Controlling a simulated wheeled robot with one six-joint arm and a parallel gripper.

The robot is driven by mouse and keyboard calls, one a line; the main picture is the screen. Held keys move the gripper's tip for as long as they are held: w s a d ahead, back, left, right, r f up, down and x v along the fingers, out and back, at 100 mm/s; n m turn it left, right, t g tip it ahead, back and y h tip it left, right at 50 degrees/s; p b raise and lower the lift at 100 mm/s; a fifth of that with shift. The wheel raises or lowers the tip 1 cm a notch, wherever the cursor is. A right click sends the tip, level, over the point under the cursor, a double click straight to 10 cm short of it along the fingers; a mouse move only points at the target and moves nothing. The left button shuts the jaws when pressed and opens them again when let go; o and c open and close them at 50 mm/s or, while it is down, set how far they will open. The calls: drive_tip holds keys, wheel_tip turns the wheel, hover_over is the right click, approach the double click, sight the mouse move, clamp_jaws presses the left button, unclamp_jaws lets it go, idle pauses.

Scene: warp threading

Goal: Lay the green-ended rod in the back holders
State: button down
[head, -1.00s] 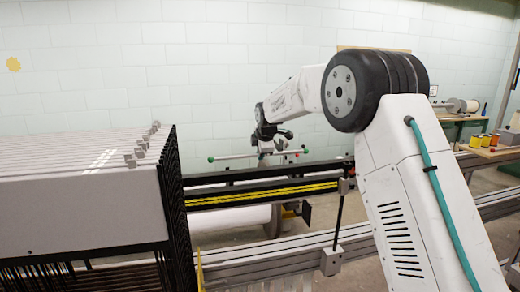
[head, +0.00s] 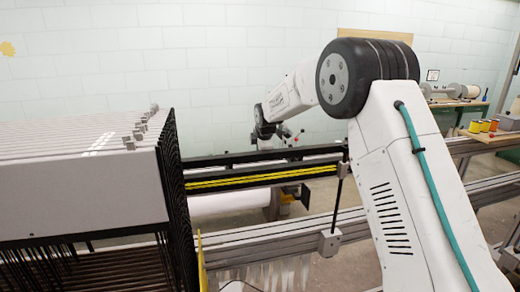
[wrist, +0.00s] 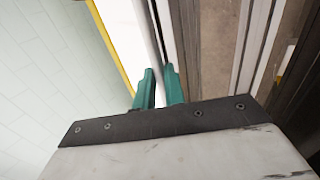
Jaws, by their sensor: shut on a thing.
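My gripper (head: 270,142) is at the far side of the loom, behind the dark beam with yellow strips. In the wrist view its teal fingertips (wrist: 159,88) are shut on a thin pale rod (wrist: 154,45), which runs up the picture from between them. A small red tip (head: 302,132) shows just right of the gripper in the head view. The rod's green end cannot be made out now. The back holders cannot be told apart clearly in either view.
The dark beam with yellow strips (head: 235,181) crosses in front of the gripper. A stack of grey frames (head: 75,185) stands at left. A post with a grey block (head: 331,243) stands nearer. Yellow and orange spools (head: 480,126) sit on a table at right.

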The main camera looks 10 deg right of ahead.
drive_tip(key=shift+f, duration=0.45)
idle(0.5)
drive_tip(key=c, duration=1.4)
unclamp_jaws()
